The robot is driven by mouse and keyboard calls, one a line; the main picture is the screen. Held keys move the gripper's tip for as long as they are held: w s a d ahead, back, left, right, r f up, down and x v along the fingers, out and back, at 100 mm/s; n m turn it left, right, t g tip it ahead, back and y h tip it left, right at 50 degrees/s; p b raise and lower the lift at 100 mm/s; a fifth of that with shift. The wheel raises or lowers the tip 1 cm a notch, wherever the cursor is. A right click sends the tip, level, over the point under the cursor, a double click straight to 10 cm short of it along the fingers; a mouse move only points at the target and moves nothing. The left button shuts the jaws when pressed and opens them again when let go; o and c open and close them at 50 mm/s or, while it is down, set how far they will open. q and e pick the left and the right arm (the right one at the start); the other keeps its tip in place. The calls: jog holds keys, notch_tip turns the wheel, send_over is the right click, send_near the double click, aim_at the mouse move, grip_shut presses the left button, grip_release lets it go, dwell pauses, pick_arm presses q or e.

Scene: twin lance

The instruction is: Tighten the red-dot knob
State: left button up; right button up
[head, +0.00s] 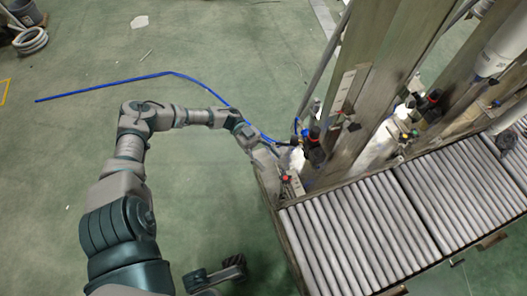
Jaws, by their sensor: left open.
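My left arm comes in from the lower left and bends over to the right. My left gripper (272,152) is at the near end of the roller conveyor, beside a cluster of small fittings on the metal posts. It is open, though its fingers are small and hard to separate from the fittings. Black knob-like fittings (315,136) sit just right of it. A small red part (286,178) shows just below it. I cannot make out a red dot on any knob, nor tell whether the gripper touches one.
A roller conveyor (345,232) fills the lower right. Tall metal posts (385,75) rise behind it, with more fittings (430,98) farther right. A blue hose (110,87) runs over the green floor to the fittings. The floor (60,200) at left is mostly clear.

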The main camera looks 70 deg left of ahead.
pick_arm(q)
jog(key=shift+v, duration=1.6)
